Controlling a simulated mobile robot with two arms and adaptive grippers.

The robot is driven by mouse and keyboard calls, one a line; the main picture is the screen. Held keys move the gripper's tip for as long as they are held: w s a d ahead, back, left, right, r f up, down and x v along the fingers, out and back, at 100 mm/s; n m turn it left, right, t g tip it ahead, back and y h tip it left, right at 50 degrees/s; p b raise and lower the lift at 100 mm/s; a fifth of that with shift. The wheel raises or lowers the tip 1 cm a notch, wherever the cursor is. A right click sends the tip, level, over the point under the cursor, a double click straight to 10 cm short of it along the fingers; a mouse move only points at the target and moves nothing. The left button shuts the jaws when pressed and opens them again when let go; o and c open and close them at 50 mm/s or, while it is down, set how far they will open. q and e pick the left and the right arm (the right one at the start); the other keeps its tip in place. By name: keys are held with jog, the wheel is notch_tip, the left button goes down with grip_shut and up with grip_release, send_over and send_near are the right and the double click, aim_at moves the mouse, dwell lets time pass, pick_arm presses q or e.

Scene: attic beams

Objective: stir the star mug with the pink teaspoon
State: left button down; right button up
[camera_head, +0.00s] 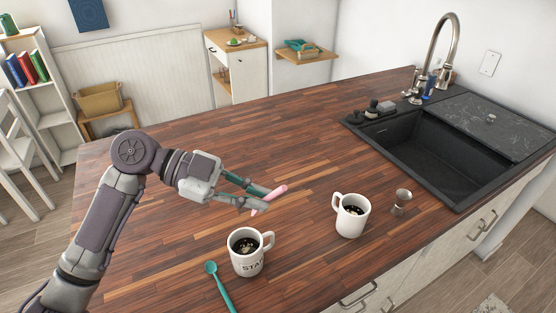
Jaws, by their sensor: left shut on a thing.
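The star mug (247,252) is white, with dark lettering that reads "STA" as far as it shows. It stands upright on the wooden counter with dark liquid inside and its handle to the right. My left gripper (262,199) is shut on the pink teaspoon (277,192), above the counter and beyond the mug. The spoon is tilted, its upper right end sticking out past the fingers. It is outside the mug. I cannot make out the spoon's bowl. My right gripper is not in view.
A second white mug (351,216) with dark liquid stands to the right, with a small metal jigger (401,201) beside it. A teal spoon (220,287) lies left of the star mug. A black sink (440,150) is at the right. The counter (260,130) behind is clear.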

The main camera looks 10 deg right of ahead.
pick_arm(q)
jog(key=a+p, duration=0.2)
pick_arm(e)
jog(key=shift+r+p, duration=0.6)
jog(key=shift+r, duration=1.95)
pick_arm(q)
jog(key=n+b, duration=0.1)
jog(key=b, duration=0.1)
send_over(257, 253)
jog(key=s+d, duration=0.2)
notch_tip(257, 253, down, 9)
jog(key=shift+y, duration=0.3)
jog(key=w+a+f+b, duration=0.1)
jog(key=f+b, duration=0.1)
jog(key=b, duration=0.1)
jog(key=w+a+f+b, duration=0.1)
jog(key=f+b, duration=0.1)
jog(key=b, duration=0.1)
jog(key=w+a+f+b, duration=0.1)
jog(key=a+f+b, duration=0.1)
jog(key=b, duration=0.1)
jog(key=shift+w+f, duration=0.2)
jog(key=shift+f, duration=0.15)
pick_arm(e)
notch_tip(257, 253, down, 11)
pick_arm(q)
jog(key=shift+f, duration=0.2)
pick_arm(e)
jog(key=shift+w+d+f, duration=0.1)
